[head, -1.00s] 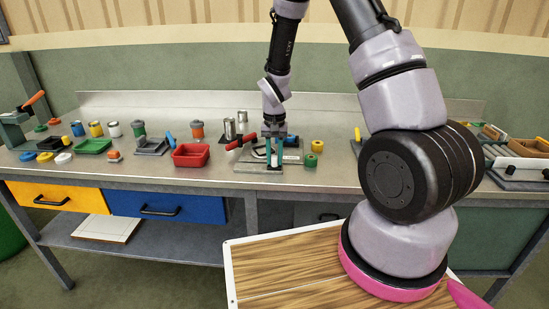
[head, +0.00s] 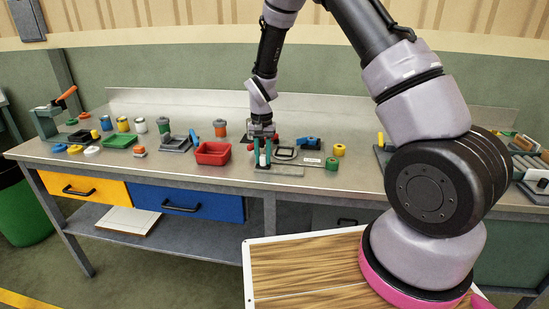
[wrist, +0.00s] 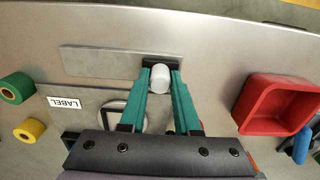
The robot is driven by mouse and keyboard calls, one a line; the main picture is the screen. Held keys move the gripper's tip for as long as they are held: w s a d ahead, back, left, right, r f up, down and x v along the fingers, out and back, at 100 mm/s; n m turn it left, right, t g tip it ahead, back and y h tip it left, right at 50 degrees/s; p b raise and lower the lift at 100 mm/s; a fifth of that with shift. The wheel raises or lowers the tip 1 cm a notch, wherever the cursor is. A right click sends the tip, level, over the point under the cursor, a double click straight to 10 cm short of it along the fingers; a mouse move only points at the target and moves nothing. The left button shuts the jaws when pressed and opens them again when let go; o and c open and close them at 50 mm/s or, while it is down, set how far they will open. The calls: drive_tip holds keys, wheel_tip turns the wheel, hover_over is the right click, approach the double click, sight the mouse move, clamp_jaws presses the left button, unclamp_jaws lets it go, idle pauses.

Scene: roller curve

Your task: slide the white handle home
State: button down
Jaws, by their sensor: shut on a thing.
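The white handle (wrist: 160,78) is a small rounded knob between the teal fingers of my gripper (wrist: 162,88). It also shows in the head view (head: 262,160). My gripper is shut on it, low over the bench. The handle stands in a dark holder (wrist: 176,61) at the end of a flat grey plate (wrist: 100,62), the end nearest the red tray. The fingers hide the lower handle, so I cannot tell how deep it sits.
A red tray (head: 212,153) stands close beside my gripper. A green tray (head: 120,141) stands farther left. The bench's front strip is clear.

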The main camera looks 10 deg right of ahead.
drive_tip(key=shift+w+a+r, duration=0.1)
drive_tip(key=shift+w+a, duration=0.05)
drive_tip(key=shift+a, duration=0.1)
drive_tip(key=c, duration=0.6)
unclamp_jaws()
wheel_tip(320, 180, up, 11)
drive_tip(key=shift+f, duration=0.15)
